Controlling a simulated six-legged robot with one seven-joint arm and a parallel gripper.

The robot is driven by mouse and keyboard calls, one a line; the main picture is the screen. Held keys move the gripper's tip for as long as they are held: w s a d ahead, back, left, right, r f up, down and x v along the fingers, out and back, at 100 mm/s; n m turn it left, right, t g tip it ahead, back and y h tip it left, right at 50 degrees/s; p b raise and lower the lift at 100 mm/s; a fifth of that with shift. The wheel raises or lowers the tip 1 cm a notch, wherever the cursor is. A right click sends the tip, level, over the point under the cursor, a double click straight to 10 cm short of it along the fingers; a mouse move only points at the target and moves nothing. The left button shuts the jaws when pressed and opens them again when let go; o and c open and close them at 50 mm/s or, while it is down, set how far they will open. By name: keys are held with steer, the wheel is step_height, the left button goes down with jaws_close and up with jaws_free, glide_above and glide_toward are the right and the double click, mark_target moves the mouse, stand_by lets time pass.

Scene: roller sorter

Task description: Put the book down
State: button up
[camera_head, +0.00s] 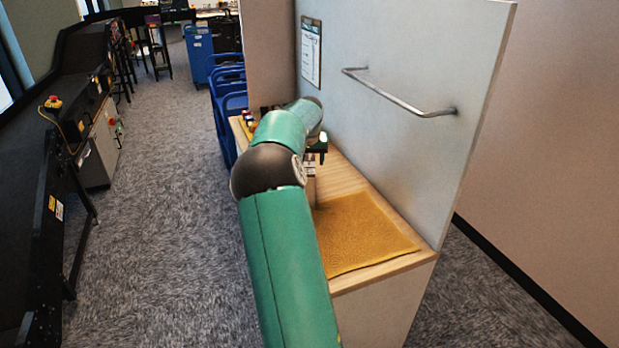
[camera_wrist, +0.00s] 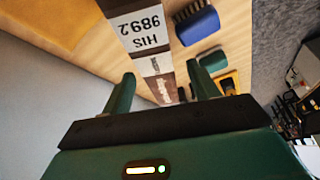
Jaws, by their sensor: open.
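The book (camera_wrist: 146,30) shows in the wrist view with its spine towards the camera, a white label reading "HIS 989.2" upside down. It appears to stand on the wooden counter top (camera_head: 345,178). In the head view a narrow part of the book (camera_head: 309,166) shows beside my arm, left of the yellow mat (camera_head: 362,235). My gripper (camera_wrist: 163,88) is open, with one green finger on each side of the book's lower picture end. I cannot tell whether the fingers touch it. My arm hides most of the book and the gripper (camera_head: 318,147) in the head view.
A grey panel with a metal rail (camera_head: 400,92) rises behind the counter. Blue carts (camera_head: 229,105) stand beyond it. Carpeted floor (camera_head: 160,200) is clear at left.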

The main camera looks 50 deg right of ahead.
steer(key=x, duration=0.3)
steer(key=shift+d+f, duration=0.1)
steer(key=shift+d, duration=0.05)
jaws_close()
stand_by(0.3)
steer(key=shift+r, duration=0.7)
step_height(320, 180, up, 2)
steer(key=shift+r, duration=0.1)
steer(key=a+r, duration=0.1)
steer(key=r, duration=0.1)
steer(key=s+a+r, duration=0.1)
steer(key=a+r, duration=0.1)
steer(key=s+a+r, duration=0.1)
steer(key=a+r, duration=0.1)
steer(key=shift+s, duration=0.1)
steer(key=s+a+r, duration=0.3)
steer(key=a, duration=0.4)
steer(key=shift+s+a+r, duration=0.2)
steer(key=shift+a+r, duration=0.1)
steer(key=shift+a, duration=0.1)
